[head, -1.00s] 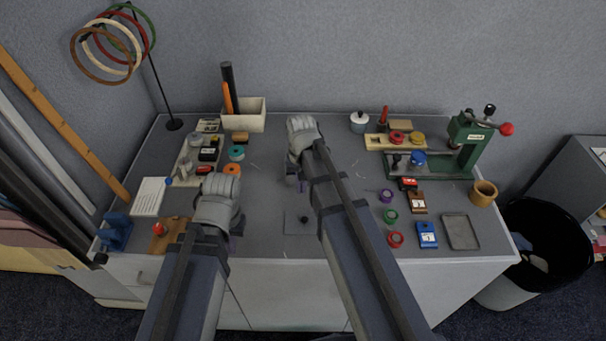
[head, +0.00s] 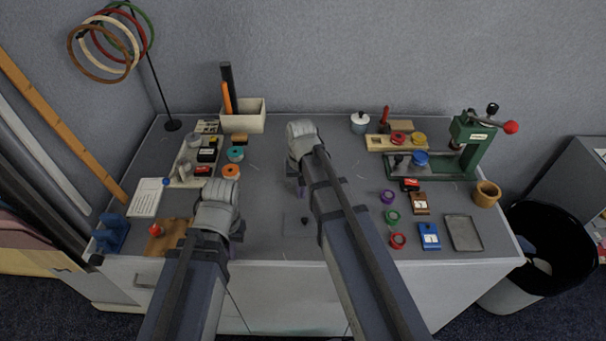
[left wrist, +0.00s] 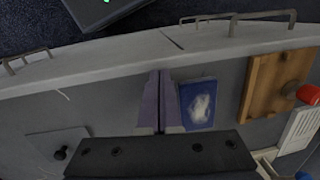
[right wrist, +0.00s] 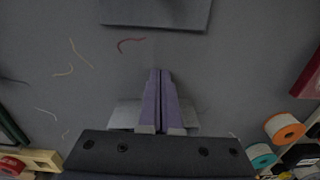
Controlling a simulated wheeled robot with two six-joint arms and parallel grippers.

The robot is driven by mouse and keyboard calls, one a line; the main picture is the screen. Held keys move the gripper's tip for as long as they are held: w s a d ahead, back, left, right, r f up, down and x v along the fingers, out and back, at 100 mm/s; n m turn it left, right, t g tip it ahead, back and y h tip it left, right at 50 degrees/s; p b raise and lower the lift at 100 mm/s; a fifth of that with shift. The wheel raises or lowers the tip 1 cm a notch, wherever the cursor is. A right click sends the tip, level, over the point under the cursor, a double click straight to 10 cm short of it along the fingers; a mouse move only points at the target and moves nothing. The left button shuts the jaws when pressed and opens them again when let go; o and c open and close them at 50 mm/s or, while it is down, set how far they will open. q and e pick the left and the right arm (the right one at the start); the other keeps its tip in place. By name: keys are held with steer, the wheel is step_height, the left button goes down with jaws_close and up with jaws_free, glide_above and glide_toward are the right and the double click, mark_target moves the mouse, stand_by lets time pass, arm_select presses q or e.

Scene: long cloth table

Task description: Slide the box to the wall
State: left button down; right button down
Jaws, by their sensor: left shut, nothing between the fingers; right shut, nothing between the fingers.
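A pale open box (head: 241,121) stands at the back of the table by the wall. It holds an upright black tube (head: 228,85) and an orange item. Any gap between box and wall is hard to judge. My right gripper (head: 297,190) is shut and empty, pointing down over mid-table, in front and right of the box. Its closed fingers (right wrist: 160,98) show in the right wrist view, with a grey shape (right wrist: 124,116) partly hidden behind them. My left gripper (head: 238,234) is shut and empty near the front edge, its fingers (left wrist: 160,98) beside a blue flat item (left wrist: 198,104).
Left of centre are a teal roll (head: 235,153), an orange roll (head: 231,171) and a tray of small parts. A grey plate with a black knob (head: 304,221) lies between the arms. A green press (head: 470,145) and several small items fill the right side.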

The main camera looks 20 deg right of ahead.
steer(key=shift+r, duration=0.3)
steer(key=shift+w, duration=0.1)
steer(key=shift+w+d, duration=0.4)
steer(key=shift+w, duration=0.75)
steer(key=shift+w+d, duration=0.35)
steer(key=shift+w, duration=0.8)
steer(key=shift+w+d, duration=0.4)
steer(key=shift+w, duration=0.75)
steer(key=shift+w, duration=0.15)
steer(key=shift+w+d, duration=0.35)
steer(key=shift+w, duration=0.8)
steer(key=shift+w+d, duration=0.4)
steer(key=shift+w, duration=0.7)
steer(key=shift+w+d, duration=0.35)
steer(key=shift+w, duration=0.8)
steer(key=shift+w, duration=0.1)
steer(key=shift+w+d, duration=0.4)
steer(key=shift+w, duration=0.75)
steer(key=shift+w+d, duration=0.35)
steer(key=shift+w, duration=0.8)
steer(key=shift+w+d, duration=0.4)
steer(key=shift+w, duration=0.75)
